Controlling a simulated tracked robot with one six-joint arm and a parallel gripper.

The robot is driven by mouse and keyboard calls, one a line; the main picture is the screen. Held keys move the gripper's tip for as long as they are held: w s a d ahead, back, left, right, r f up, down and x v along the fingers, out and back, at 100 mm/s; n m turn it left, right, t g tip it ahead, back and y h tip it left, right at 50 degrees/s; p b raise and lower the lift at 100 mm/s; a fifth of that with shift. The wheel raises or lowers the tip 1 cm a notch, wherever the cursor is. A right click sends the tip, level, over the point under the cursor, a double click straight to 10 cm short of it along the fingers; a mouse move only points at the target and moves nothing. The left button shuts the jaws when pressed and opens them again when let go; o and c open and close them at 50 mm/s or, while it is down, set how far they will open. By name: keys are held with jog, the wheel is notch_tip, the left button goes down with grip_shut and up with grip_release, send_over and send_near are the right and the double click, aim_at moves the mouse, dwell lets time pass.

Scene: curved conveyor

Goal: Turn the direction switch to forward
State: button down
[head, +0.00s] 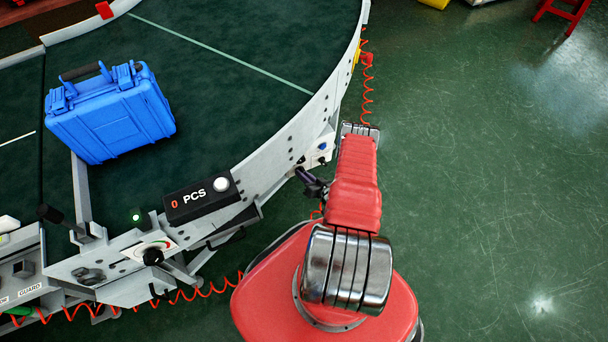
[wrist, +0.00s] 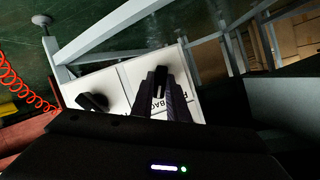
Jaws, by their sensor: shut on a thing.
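In the wrist view a white control panel (wrist: 125,80) carries two black knobs. The direction switch knob (wrist: 159,72) is the right one, beside partly covered lettering that seems to read "BACK" and a word starting with "F". My gripper (wrist: 163,84) is shut on this knob. The fingers hide part of the knob and the lettering, so I cannot tell its exact setting. In the head view my gripper (head: 313,186) is at the conveyor's outer side, below a white box (head: 320,150); the knob is not visible there.
A second black knob (wrist: 93,102) sits left on the panel. A blue case (head: 110,115) rests on the curved belt (head: 230,70). A counter box (head: 200,198) reads "0 PCS". Another black knob (head: 153,256) is at the lower left. Orange coiled cable (head: 367,90) hangs beside the conveyor.

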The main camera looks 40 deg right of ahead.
jog(key=n+h, duration=0.1)
jog(key=n, duration=0.1)
jog(key=n+g+h, duration=0.1)
jog(key=n+h, duration=0.1)
jog(key=n, duration=0.1)
jog(key=n+h, duration=0.2)
jog(key=shift+a+n, duration=0.25)
jog(key=shift+n, duration=0.05)
dwell(0.4)
jog(key=shift+w, duration=0.1)
dwell(0.3)
jog(key=c, duration=1.7)
grip_release()
